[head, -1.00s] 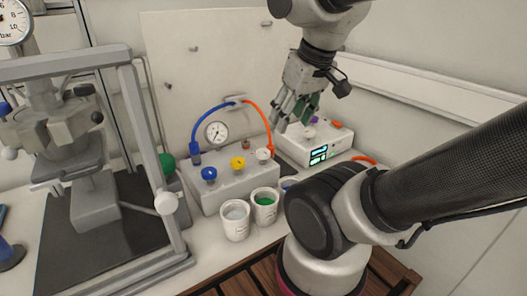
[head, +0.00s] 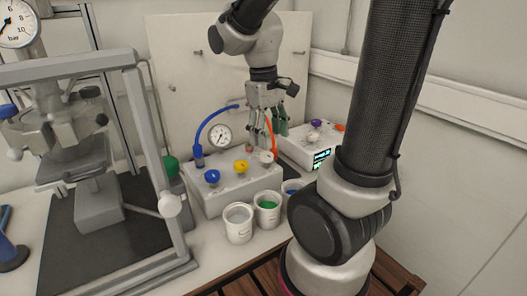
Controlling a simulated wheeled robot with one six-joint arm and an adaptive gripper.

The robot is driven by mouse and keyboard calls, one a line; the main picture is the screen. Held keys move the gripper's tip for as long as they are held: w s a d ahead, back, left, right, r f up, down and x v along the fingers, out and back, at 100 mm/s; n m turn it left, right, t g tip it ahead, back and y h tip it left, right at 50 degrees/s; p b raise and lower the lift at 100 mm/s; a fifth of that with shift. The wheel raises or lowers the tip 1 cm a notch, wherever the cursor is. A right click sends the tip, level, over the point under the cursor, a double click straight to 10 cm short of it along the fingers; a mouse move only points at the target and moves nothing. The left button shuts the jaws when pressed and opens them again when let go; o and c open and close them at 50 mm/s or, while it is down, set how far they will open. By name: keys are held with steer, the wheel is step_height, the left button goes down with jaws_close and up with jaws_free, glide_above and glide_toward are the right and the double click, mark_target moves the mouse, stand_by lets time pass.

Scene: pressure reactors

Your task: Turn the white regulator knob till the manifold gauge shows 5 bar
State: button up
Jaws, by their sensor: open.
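The white regulator knob (head: 266,157) sits at the right end of the grey manifold block (head: 235,189), beside a yellow knob (head: 240,166) and a blue knob (head: 212,177). The round manifold gauge (head: 220,136) stands behind the block; its needle is too small to read. My gripper (head: 268,132) is open, pointing down, above and slightly behind the white knob. It appears apart from the knob, with nothing between its fingers. It partly covers the orange hose (head: 274,147).
Cups with clear (head: 238,223) and green (head: 267,210) contents stand before the manifold; a blue one is partly hidden by my arm. A white device with a display (head: 321,157) is at right. A grey reactor frame (head: 148,140) fills the left.

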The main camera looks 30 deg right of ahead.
mark_target(266, 155)
steer(key=w+d+f+n+g+h, duration=0.2)
steer(key=w+f+n, duration=0.2)
steer(key=w+n, duration=0.45)
steer(key=shift+m, duration=0.85)
steer(key=x, duration=0.4)
steer(key=w+x, duration=0.1)
steer(key=x, duration=0.2)
steer(key=shift+f, duration=0.2)
steer(key=c, duration=1)
